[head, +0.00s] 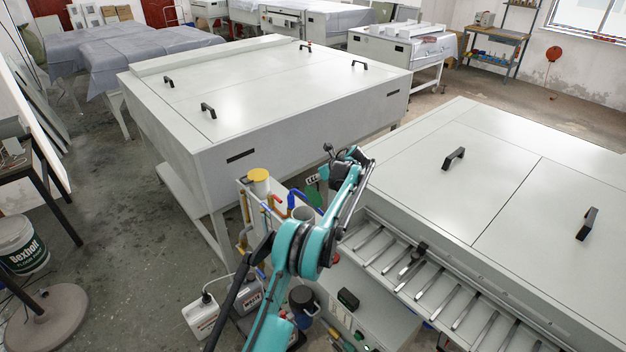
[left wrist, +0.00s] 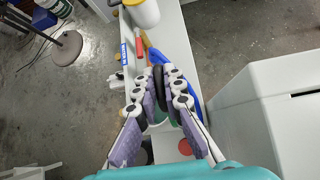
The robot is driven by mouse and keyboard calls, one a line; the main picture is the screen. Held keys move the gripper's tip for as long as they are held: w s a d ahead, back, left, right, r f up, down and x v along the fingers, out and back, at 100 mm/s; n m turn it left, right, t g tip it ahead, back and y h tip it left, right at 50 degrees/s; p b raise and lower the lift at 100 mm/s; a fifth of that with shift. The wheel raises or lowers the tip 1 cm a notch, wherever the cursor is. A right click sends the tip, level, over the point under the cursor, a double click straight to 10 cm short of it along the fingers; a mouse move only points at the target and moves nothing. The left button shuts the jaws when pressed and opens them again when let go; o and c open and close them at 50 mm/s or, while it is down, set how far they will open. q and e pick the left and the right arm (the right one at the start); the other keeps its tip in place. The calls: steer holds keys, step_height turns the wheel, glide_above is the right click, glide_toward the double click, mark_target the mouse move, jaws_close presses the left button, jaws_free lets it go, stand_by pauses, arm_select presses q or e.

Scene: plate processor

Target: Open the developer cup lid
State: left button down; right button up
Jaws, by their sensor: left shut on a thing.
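My left gripper (head: 314,181) is above the narrow white bench between the two large machines. In the left wrist view the left gripper (left wrist: 160,82) is shut on a dark, rounded piece (left wrist: 157,76), which looks like a lid seen nearly edge-on. A green surface (left wrist: 160,117) shows just below the fingers, and a green patch (head: 314,197) shows below the gripper in the head view. The fingers hide most of what lies beneath, so I cannot tell whether the dark piece touches a cup. My right gripper is not in view.
A white cup with a yellow top (head: 259,181) stands on the bench, with red and blue valves and hoses beside it. A large white machine (head: 240,135) stands behind, and another with rollers (head: 490,190) is at right. Jugs (head: 203,314) stand below at left.

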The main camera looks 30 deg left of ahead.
arm_select(q)
steer(key=shift+w+d+f, duration=0.1)
steer(key=shift+w, duration=0.1)
stand_by(0.4)
steer(key=c, duration=1.6)
jaws_free()
steer(key=shift+w, duration=0.1)
steer(key=shift+c, duration=0.2)
steer(key=v, duration=1.2)
